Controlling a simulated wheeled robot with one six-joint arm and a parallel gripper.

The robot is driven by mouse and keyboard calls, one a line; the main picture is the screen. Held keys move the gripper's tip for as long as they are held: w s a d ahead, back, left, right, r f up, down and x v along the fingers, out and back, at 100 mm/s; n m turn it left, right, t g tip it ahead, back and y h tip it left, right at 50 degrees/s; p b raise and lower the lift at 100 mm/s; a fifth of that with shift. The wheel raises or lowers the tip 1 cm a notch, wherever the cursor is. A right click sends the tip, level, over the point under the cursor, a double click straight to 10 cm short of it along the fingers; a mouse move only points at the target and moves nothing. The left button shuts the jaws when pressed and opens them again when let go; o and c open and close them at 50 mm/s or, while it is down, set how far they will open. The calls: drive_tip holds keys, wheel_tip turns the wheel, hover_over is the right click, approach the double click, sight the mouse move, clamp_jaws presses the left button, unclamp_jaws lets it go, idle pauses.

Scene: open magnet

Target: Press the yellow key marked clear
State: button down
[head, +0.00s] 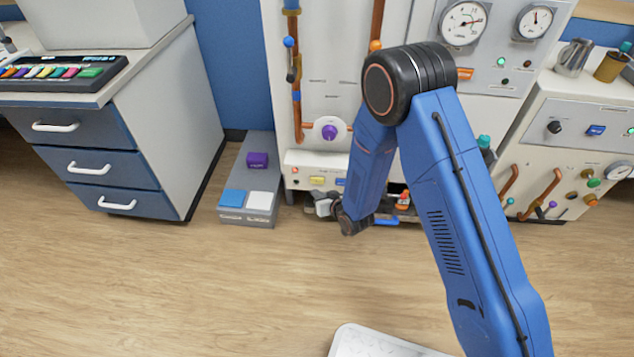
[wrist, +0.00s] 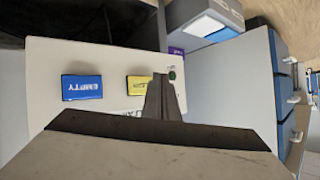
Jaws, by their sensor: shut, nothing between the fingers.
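The yellow key (head: 317,180) sits low on the white front panel, left of my forearm in the head view. In the wrist view the yellow key (wrist: 138,84) shows with upside-down lettering too small to read surely, and its right part is hidden behind my gripper. My gripper (wrist: 163,85) is shut and empty, its tip overlapping the key's right edge; I cannot tell whether they touch. In the head view my gripper (head: 324,207) is small and low in front of the panel, below the key.
A blue key (wrist: 82,87) marked EMPTY is left of the yellow one. A small green lamp (wrist: 172,74) is beside my fingertip. A grey floor box (head: 247,218) with blue, white and purple blocks stands left of the panel.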

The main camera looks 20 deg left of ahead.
sight(313, 183)
drive_tip(key=shift+w+a, duration=0.25)
drive_tip(key=shift+w, duration=0.9)
drive_tip(key=shift+w+a, duration=0.2)
drive_tip(key=shift+w, duration=0.6)
idle(2.1)
drive_tip(key=shift+s, duration=0.1)
drive_tip(key=shift+s+d, duration=0.2)
drive_tip(key=shift+s, duration=0.5)
drive_tip(key=shift+s, duration=0.1)
drive_tip(key=shift+s+d, duration=0.2)
drive_tip(key=shift+s, duration=0.6)
drive_tip(key=shift+s+d, duration=0.2)
drive_tip(key=shift+s, duration=0.55)
drive_tip(key=shift+s+d, duration=0.2)
drive_tip(key=shift+s, duration=0.6)
